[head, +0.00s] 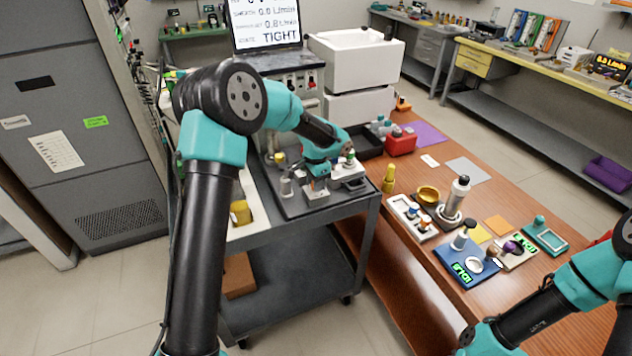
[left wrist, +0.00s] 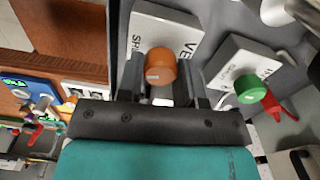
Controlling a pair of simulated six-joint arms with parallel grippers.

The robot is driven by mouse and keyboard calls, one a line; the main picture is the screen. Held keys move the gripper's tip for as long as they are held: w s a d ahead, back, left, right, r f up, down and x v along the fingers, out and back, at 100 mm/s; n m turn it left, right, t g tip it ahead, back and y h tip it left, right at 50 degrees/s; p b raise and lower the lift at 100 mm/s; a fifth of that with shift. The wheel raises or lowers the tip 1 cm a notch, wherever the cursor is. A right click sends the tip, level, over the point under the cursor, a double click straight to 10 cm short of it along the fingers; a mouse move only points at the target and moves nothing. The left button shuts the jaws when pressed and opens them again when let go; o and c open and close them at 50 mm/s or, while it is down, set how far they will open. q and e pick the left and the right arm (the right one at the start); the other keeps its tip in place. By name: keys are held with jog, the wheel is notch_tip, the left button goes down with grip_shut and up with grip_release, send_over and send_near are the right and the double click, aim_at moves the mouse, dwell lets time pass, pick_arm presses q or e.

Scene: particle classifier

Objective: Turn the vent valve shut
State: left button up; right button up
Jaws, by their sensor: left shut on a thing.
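The orange vent valve knob (left wrist: 161,68) stands on a pale plate lettered "VE…" (left wrist: 168,28); the rest of the lettering is cut off. My left gripper (left wrist: 163,88) is shut around this knob, one finger on either side of it. In the head view my left gripper (head: 317,190) points down over the dark top of the grey cart; the knob is too small to make out there. My right arm comes in at the lower right, and its gripper is out of the picture.
A green knob (left wrist: 250,88) on a second plate and a red lever (left wrist: 279,106) stand close beside the left gripper. A screen (head: 266,25) behind reads "TIGHT". A wooden bench (head: 400,262) with bottles and small stations lies to the right of the cart.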

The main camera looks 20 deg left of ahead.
pick_arm(q)
jog(key=shift+m, duration=1.3)
jog(key=o, duration=0.9)
jog(key=shift+r, duration=0.1)
notch_tip(320, 180, up, 17)
jog(key=shift+r, duration=0.15)
